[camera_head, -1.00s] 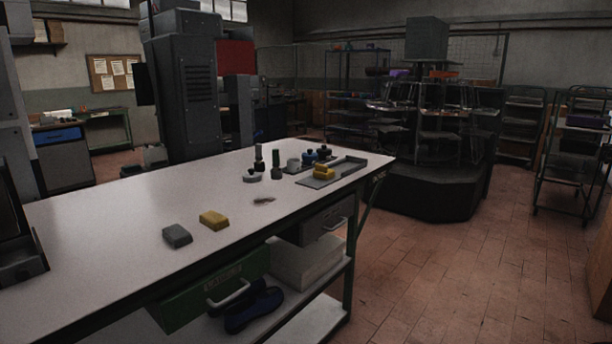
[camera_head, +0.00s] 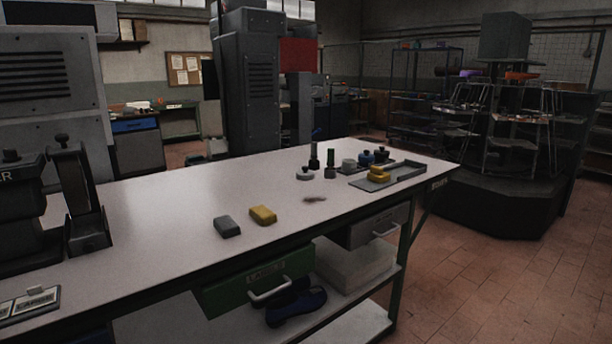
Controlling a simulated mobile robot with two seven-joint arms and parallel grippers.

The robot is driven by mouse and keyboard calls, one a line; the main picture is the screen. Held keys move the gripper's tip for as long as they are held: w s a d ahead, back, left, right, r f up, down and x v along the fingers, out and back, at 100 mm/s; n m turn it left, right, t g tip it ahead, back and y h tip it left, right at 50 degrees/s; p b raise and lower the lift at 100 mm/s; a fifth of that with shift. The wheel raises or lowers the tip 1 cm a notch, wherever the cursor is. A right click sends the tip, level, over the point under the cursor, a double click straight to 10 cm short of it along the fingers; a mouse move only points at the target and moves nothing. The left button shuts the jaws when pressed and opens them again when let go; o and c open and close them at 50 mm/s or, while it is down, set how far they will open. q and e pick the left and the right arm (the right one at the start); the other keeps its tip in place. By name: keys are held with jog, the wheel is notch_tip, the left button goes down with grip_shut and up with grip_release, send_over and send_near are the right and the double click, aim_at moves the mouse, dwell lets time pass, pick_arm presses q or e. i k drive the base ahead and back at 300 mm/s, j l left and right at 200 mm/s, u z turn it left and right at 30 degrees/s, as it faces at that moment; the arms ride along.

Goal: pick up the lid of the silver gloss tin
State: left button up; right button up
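Several small items stand on the far right part of the white workbench (camera_head: 150,210). Among them are a low, round grey piece (camera_head: 305,174) and a pale grey round tin (camera_head: 348,165). Either could be the silver gloss tin or its lid; they are too small to tell. Dark slim bottles (camera_head: 314,160) and (camera_head: 331,164) stand beside them. Dark blue and black jars (camera_head: 366,158) are just right of the pale tin. Neither of my grippers is in view.
A grey tray (camera_head: 408,173) with a yellow block (camera_head: 379,174) lies at the bench's right end. A grey block (camera_head: 227,227) and yellow block (camera_head: 263,215) lie nearer. A dark machine (camera_head: 75,205) occupies the left end. Open floor (camera_head: 490,275) lies right.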

aim_at(305, 174)
jog(key=i+l+u, duration=0.1)
jog(key=u, duration=0.3)
jog(key=l+u, duration=0.15)
jog(key=u, duration=0.2)
jog(key=i+l+u, duration=0.1)
jog(key=u, duration=0.3)
jog(key=l+u, duration=0.5)
jog(key=l, duration=0.35)
jog(key=l+u, duration=0.15)
jog(key=l, duration=0.75)
